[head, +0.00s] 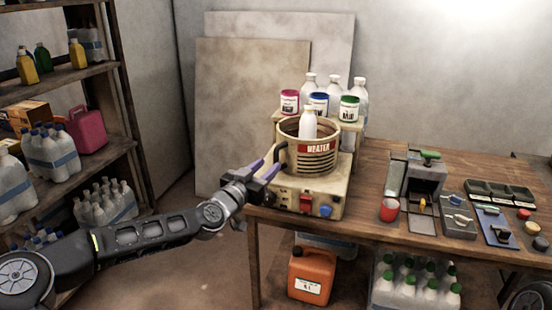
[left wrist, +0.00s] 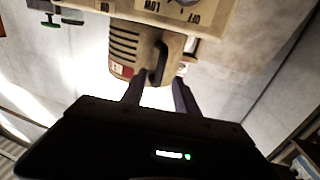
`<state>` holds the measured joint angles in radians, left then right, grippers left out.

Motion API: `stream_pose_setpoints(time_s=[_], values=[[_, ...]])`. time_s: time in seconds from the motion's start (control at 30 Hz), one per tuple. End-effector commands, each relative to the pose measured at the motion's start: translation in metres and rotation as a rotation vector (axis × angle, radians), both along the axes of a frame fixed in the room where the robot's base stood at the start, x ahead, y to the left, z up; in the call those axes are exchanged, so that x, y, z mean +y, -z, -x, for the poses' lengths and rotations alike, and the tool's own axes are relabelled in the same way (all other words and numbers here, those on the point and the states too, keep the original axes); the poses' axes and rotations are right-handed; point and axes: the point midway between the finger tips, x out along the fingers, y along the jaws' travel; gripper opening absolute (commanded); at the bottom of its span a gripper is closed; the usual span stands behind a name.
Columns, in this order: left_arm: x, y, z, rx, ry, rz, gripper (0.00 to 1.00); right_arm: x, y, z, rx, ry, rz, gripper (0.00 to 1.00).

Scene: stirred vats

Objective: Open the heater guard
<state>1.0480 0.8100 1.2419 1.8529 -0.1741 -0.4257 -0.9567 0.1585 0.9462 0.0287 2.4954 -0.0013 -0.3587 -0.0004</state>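The heater guard (head: 314,160) is a cream, ribbed round shell with a red HEATER label, on the heater's base (head: 325,190) at the table's left end. A white bottle (head: 308,125) stands up inside it. The guard's handle (head: 281,154) is on its left side. In the left wrist view, the guard (left wrist: 124,48) and its dark handle (left wrist: 158,62) show ahead of the fingers. My left gripper (head: 267,168) is at the handle, its fingers (left wrist: 158,92) apart with the handle in line between them. I cannot tell whether they touch it. My right gripper is out of view.
Labelled tubs (head: 319,103) and white bottles stand on a riser behind the heater. Shelves (head: 70,75) with bottles are at left. An orange jug (head: 311,275) is under the table.

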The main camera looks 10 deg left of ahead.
Motion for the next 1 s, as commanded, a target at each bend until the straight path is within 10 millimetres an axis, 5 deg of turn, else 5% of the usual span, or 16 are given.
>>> stream_pose_setpoints(time_s=[0.3,0.7,1.0], values=[[-0.013,-0.002,-0.047,0.0,0.001,0.004,0.36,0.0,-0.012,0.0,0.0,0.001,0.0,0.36],[-0.015,0.001,-0.057,0.001,0.0,0.0,0.36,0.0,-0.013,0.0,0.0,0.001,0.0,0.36],[-0.015,0.0,-0.057,0.001,0.0,0.001,0.12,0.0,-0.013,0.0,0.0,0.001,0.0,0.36]])
